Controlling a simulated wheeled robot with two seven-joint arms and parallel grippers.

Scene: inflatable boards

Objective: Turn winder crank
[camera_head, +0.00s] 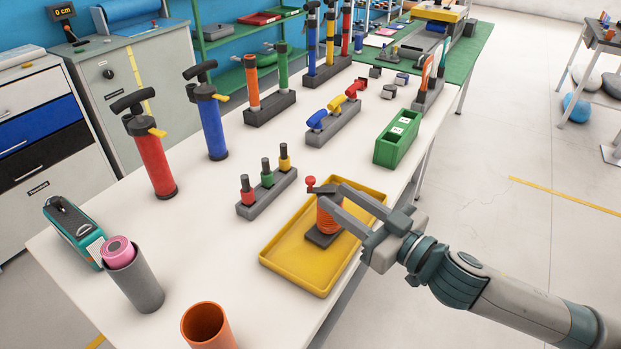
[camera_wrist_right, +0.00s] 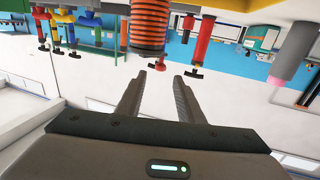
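The winder is an orange ribbed spool (camera_head: 327,218) on a dark square base, standing in a yellow tray (camera_head: 287,262). A dark crank arm (camera_head: 325,188) lies across its top and ends in a red knob (camera_head: 310,181) at the left. My right gripper (camera_head: 330,195) reaches in from the right at the height of the spool's top, its fingers apart. In the upside-down right wrist view the spool (camera_wrist_right: 150,27) is beyond the open fingertips (camera_wrist_right: 159,76). A small red spot between them may be the knob; contact cannot be told. My left gripper is out of view.
A rack with three short colored pegs (camera_head: 267,178) stands left of the tray, and a green box (camera_head: 398,138) behind it. Red (camera_head: 150,157) and blue (camera_head: 211,125) pumps stand at the left. An orange tube (camera_head: 205,325) and a grey tube (camera_head: 138,283) are in front.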

